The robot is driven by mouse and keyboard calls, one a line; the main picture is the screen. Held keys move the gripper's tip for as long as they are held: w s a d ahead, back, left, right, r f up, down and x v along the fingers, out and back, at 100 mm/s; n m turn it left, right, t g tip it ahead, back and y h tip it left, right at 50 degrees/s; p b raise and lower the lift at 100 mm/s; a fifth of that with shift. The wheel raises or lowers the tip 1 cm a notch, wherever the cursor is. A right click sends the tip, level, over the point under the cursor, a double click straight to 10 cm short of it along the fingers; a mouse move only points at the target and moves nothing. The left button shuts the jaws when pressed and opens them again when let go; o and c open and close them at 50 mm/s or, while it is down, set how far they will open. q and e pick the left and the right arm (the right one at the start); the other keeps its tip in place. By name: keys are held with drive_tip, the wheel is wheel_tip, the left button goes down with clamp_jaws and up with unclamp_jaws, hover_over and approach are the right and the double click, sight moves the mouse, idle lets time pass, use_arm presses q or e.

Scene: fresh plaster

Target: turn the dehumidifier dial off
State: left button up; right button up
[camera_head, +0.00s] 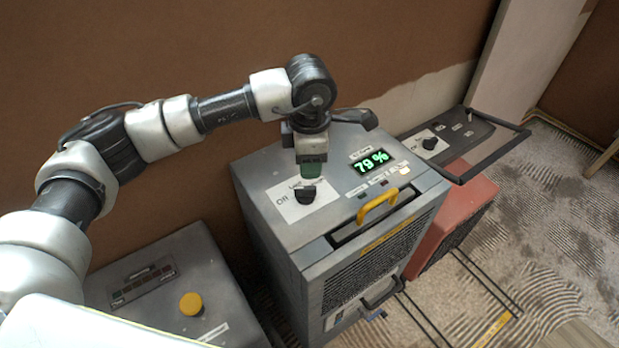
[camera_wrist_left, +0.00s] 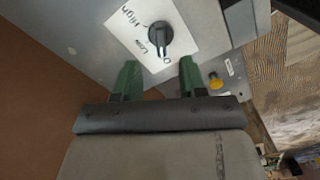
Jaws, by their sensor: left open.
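The dehumidifier (camera_head: 262,166) is a grey box with a green display (camera_head: 370,161) reading 79 % and a yellow handle. Its black dial (camera_head: 305,193) sits on a white label on the top; "Off" is legible beside it. The dial also shows in the left wrist view (camera_wrist_left: 160,36), with "High" and "Low" printed around it. My left gripper (camera_head: 313,172) points down just behind the dial. Its green fingers (camera_wrist_left: 157,72) are open and empty, apart from the dial. My right gripper is not in view.
A grey box with a yellow button (camera_head: 191,303) stands at lower left. A brown wall (camera_head: 150,50) rises behind.

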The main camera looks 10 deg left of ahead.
use_arm(q)
drive_tip(key=shift+r, duration=1.55)
